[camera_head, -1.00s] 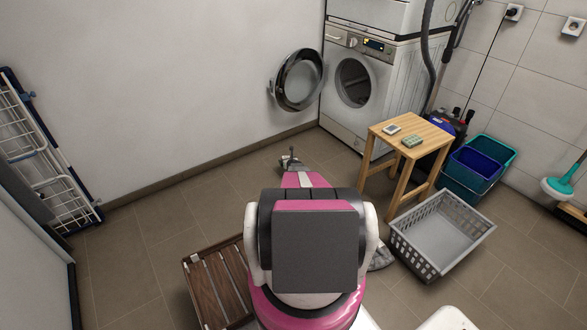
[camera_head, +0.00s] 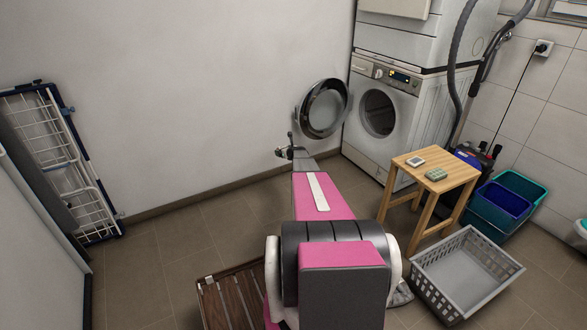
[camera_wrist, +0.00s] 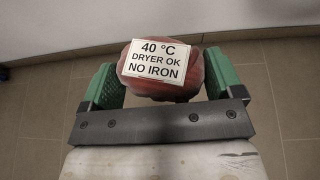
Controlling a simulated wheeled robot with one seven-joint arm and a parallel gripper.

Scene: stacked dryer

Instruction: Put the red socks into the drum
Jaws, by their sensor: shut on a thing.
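The red socks (camera_wrist: 150,90) are a rounded reddish bundle in the wrist view, with a white label reading "40 °C DRYER OK NO IRON". My gripper (camera_wrist: 162,78) is shut on this bundle between its green finger pads. In the head view my gripper (camera_head: 284,152) is small, in front of the white wall and left of the open round door (camera_head: 325,108); the socks cannot be made out there. The drum opening (camera_head: 378,113) is dark and round in the front of the lower white machine (camera_head: 366,155). Its door stands open to the left, between my gripper and the opening.
A slatted wooden mat (camera_head: 232,305) lies near my base. A drying rack (camera_head: 70,165) leans at left.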

